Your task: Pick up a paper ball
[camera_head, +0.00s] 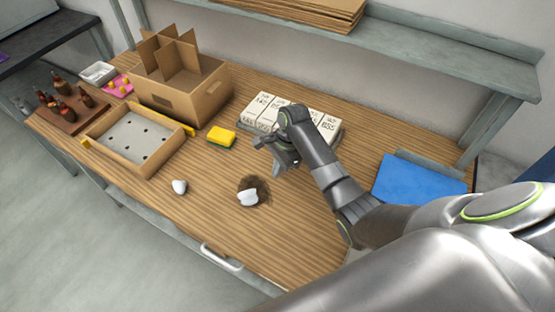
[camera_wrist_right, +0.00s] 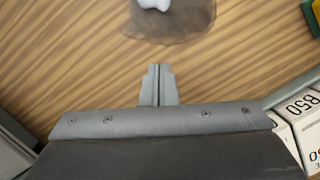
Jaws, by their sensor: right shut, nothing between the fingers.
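A white paper ball (camera_head: 248,197) lies on a dark brown stain (camera_head: 262,186) on the wooden table. It also shows at the top edge of the right wrist view (camera_wrist_right: 154,4), partly cut off. A second white paper ball (camera_head: 179,187) lies on bare wood further left. My right gripper (camera_head: 289,168) hangs above the table, to the upper right of the stain. Its fingers (camera_wrist_right: 158,84) are together with nothing between them, apart from the ball. My left gripper does not show.
A yellow sponge (camera_head: 221,136) lies behind the balls. A tray of white labelled boxes (camera_head: 323,125) stands behind my right gripper. A wooden frame tray (camera_head: 133,139), a divided cardboard box (camera_head: 183,92) and a bottle rack (camera_head: 73,117) stand left. A blue sheet (camera_head: 418,177) lies right. The front middle is clear.

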